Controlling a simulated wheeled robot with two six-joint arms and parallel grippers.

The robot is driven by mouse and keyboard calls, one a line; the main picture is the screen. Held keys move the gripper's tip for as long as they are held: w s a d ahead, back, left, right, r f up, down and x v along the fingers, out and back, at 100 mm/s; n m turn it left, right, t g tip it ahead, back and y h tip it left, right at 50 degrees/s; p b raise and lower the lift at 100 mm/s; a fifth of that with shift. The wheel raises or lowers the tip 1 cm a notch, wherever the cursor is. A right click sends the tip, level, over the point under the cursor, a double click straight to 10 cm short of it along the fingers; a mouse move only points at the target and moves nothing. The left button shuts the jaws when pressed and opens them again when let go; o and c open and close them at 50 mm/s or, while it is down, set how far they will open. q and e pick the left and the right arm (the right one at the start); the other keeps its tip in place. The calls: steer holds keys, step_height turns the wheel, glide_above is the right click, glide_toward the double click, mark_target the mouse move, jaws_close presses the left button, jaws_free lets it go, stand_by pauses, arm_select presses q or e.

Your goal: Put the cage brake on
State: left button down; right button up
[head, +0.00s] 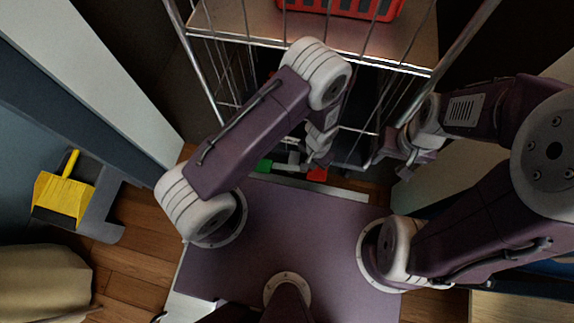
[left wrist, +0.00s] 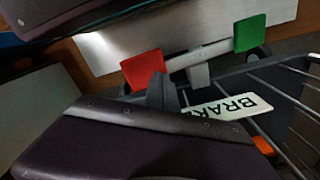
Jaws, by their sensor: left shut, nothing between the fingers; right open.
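The roll cage (head: 208,75) stands ahead of me with a brake bar low at its near side. The bar has a green pad (head: 264,166) on the left and a red pad (head: 317,174) on the right. In the left wrist view the red pad (left wrist: 143,70) and green pad (left wrist: 250,33) sit at either end of a pale bar, beside a white BRAKE label (left wrist: 232,107). My left gripper (head: 312,160) is shut and empty, close by the red pad; I cannot tell if it touches. My right gripper (head: 404,166) is open and empty, right of the cage's near side.
A red crate (head: 345,8) sits on the cage's shelf (head: 300,30). A yellow dustpan (head: 64,194) is at the left. A beige sack-like thing (head: 40,280) lies at the lower left. Some wooden floor (head: 140,235) is bare on the left.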

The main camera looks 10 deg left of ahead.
arm_select(q)
steer(key=shift+f+b, duration=1.35)
steer(key=shift+f, duration=0.65)
stand_by(1.2)
step_height(320, 180, up, 7)
steer(key=p, duration=0.7)
steer(key=shift+r, duration=0.15)
